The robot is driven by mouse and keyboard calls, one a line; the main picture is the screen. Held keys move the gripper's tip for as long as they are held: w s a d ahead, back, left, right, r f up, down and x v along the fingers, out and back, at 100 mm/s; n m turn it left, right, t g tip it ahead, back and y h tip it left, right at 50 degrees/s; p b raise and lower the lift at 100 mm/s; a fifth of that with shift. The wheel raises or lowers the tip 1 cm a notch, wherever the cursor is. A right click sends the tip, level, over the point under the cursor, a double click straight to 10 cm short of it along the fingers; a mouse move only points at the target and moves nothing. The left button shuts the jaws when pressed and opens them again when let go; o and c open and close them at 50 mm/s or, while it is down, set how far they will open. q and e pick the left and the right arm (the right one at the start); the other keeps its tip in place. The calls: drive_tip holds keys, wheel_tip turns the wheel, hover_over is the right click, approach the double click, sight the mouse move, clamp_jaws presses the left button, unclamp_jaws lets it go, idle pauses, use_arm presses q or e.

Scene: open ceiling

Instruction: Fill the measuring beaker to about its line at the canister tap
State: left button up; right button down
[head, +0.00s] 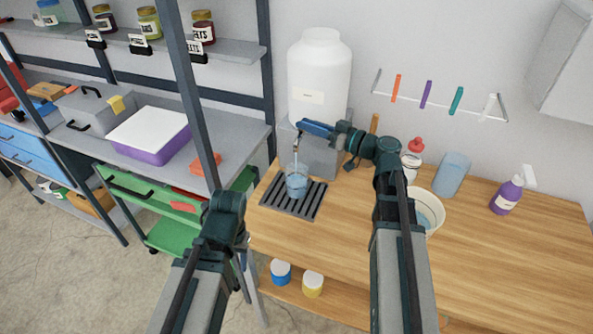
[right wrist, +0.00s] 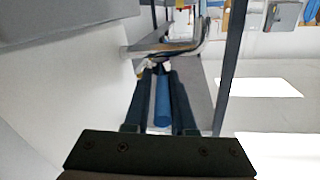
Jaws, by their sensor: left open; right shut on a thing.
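The measuring beaker (head: 297,184), clear with bluish liquid in it, stands upright on the dark drain grate (head: 282,207) under the canister tap (head: 297,138). A thin stream runs from the tap into the beaker. Its line and exact level are too small to read. The large white canister (head: 319,70) stands on a grey block (head: 322,158). My right gripper (head: 338,131) is shut on the blue tap lever (head: 316,127); the lever (right wrist: 162,103) also lies between its fingers (right wrist: 160,78) in the right wrist view. My left gripper (head: 239,243) is open, low at the counter's left edge, away from the beaker.
A white bucket (head: 437,205), a clear bluish container (head: 452,174), a red-capped bottle (head: 411,162) and a purple spray bottle (head: 509,195) stand on the wooden counter (head: 500,260). A shelf post (head: 190,85) rises at left. The counter's front right is clear.

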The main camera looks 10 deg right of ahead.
drive_tip(key=shift+s+a+f, duration=0.1)
drive_tip(key=shift+s+a, duration=0.1)
drive_tip(key=shift+w+d+n+g+y, duration=0.25)
drive_tip(key=shift+w+n+g+y, duration=0.15)
drive_tip(key=shift+n+g+y, duration=0.4)
drive_tip(key=shift+g, duration=0.5)
drive_tip(key=shift+s+a+n+g+y, duration=0.1)
drive_tip(key=shift+s+n+g+y, duration=0.1)
drive_tip(key=shift+n+g+y, duration=0.25)
drive_tip(key=c, duration=0.7)
unclamp_jaws()
drive_tip(key=shift+o, duration=0.5)
drive_tip(key=v, duration=1.3)
drive_tip(key=shift+s+d, duration=0.2)
drive_tip(key=shift+d, duration=0.15)
